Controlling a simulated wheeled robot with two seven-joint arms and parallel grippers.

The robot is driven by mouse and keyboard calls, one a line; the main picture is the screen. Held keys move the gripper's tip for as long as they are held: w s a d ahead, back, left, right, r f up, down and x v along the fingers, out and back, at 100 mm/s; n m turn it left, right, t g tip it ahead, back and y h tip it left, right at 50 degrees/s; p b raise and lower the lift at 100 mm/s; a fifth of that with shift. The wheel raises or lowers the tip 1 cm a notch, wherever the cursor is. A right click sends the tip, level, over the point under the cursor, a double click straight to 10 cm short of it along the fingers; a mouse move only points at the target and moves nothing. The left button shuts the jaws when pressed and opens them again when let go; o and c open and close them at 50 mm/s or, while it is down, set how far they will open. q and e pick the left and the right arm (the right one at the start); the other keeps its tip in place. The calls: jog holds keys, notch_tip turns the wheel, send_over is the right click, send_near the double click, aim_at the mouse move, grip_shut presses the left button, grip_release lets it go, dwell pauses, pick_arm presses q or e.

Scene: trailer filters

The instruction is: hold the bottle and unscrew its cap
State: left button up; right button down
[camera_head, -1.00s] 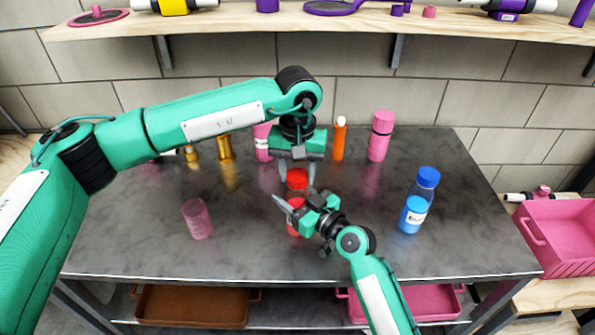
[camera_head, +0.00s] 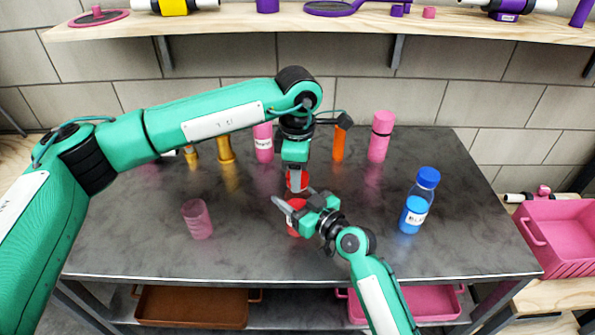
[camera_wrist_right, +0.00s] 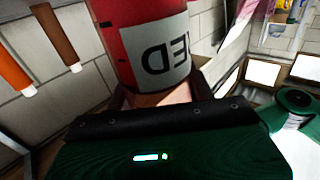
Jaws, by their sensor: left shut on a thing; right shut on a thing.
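The red bottle (camera_head: 293,229) stands on the dark table, mostly hidden behind my right gripper. Its white label and red body fill the top of the right wrist view (camera_wrist_right: 140,30). My right gripper (camera_head: 288,208) is shut around the bottle's body from the right. The red cap (camera_head: 304,181) is above the body. My left gripper (camera_head: 297,184) points straight down over the bottle, shut on the cap and partly covering it. I cannot tell whether the cap is loose on the neck.
A blue bottle (camera_head: 414,205) stands to the right and a pink cup (camera_head: 197,219) to the left. Pink (camera_head: 380,138), orange (camera_head: 339,143) and gold (camera_head: 225,149) containers stand along the back. A pink crate (camera_head: 560,240) is beyond the table's right edge.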

pick_arm(q)
jog(key=n, duration=1.8)
jog(key=shift+n, duration=0.4)
jog(key=n, duration=0.9)
jog(key=shift+r+n, duration=0.1)
jog(key=shift+n, duration=0.2)
jog(key=shift+w, duration=0.1)
jog(key=shift+r, duration=0.15)
jog(key=shift+r, duration=0.95)
